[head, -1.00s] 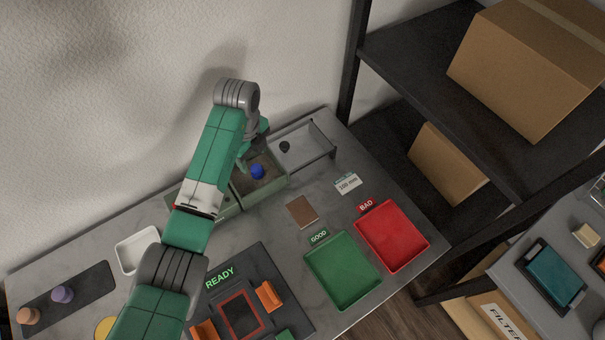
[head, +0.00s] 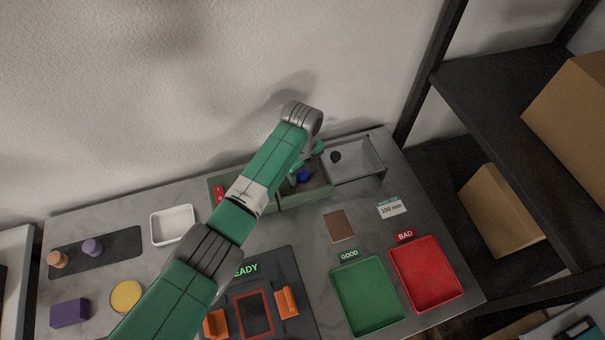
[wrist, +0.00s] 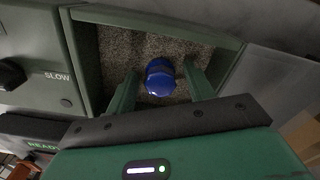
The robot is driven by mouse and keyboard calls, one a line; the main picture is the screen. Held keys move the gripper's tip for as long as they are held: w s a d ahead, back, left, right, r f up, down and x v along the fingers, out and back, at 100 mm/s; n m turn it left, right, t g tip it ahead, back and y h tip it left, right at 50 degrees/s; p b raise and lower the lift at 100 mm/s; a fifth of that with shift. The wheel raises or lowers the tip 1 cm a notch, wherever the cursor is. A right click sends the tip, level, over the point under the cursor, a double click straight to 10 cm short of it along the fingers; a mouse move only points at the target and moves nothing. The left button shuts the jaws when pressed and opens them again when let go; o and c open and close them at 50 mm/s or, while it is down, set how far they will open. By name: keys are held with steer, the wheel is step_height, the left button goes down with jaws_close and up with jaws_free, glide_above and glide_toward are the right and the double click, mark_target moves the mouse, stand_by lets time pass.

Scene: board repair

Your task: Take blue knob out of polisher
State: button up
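The blue knob (wrist: 160,78) sits in the polisher's open bin, over a grainy brown bed, in the wrist view. It also shows in the head view (head: 303,176), partly covered by my gripper. The polisher (head: 306,197) is a green box at the back of the table; its rim shows in the wrist view (wrist: 170,22). My gripper (wrist: 160,85) is open, with one finger on each side of the knob. Gaps show between the fingers and the knob. Whether the fingertips reach the bed is hard to tell.
A grey tray (head: 374,160) with a dark knob (head: 336,156) adjoins the polisher on the right. A green GOOD tray (head: 366,297), red BAD tray (head: 427,272) and brown pad (head: 339,226) lie in front. A white dish (head: 172,224) stands left. A wall rises behind.

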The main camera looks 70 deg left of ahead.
steer(key=c, duration=0.8)
step_height(320, 180, up, 10)
steer(key=shift+r+p, duration=0.1)
steer(key=shift+p, duration=1.1)
steer(key=shift+c, duration=0.2)
